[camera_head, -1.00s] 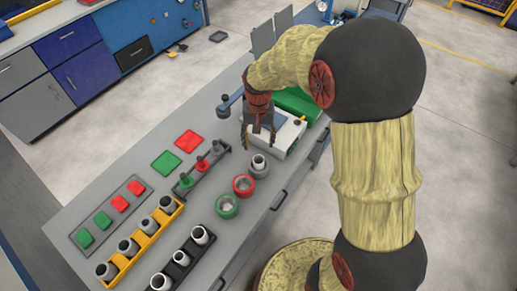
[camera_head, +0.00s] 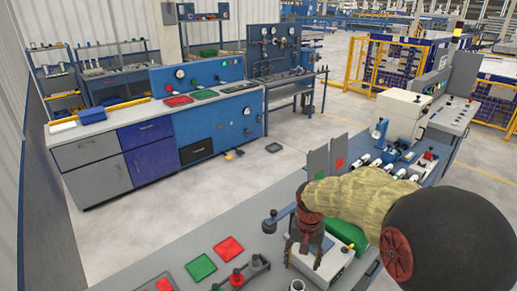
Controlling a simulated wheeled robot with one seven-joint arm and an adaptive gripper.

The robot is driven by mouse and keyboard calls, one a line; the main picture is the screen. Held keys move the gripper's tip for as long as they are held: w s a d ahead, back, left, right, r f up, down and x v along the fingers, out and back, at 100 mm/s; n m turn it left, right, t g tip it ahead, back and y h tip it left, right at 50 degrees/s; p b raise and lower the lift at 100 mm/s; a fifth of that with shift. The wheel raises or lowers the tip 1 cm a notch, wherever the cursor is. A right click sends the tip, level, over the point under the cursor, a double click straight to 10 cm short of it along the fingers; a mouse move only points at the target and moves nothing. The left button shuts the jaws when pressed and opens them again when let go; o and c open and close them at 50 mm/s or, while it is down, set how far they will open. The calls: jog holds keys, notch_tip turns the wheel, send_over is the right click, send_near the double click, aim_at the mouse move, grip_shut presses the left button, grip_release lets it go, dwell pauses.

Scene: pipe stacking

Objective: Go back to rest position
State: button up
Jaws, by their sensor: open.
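My gripper (camera_head: 304,246) hangs at the end of my arm in the head view, pointing down over the workbench (camera_head: 190,246). Its fingers are apart and I see nothing held between them. It is in front of a white box-shaped device (camera_head: 332,264), and I cannot tell if they touch. A green block (camera_head: 347,234) lies behind that device, partly hidden by my arm.
A red square (camera_head: 229,248) and a green square (camera_head: 201,267) lie left of my gripper, near a dark rack (camera_head: 243,274) with a red piece. A blue cabinet bench (camera_head: 205,120) stands behind. Grey floor between the benches is mostly clear.

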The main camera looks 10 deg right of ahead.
jog(key=s+r+n+t, duration=0.3)
jog(key=s+r+t, duration=0.2)
jog(key=s+r, duration=1.3)
jog(key=s, duration=0.4)
jog(key=shift+s+r+n+t, duration=0.2)
jog(key=shift+r+n+t, duration=0.1)
jog(key=shift+n, duration=0.1)
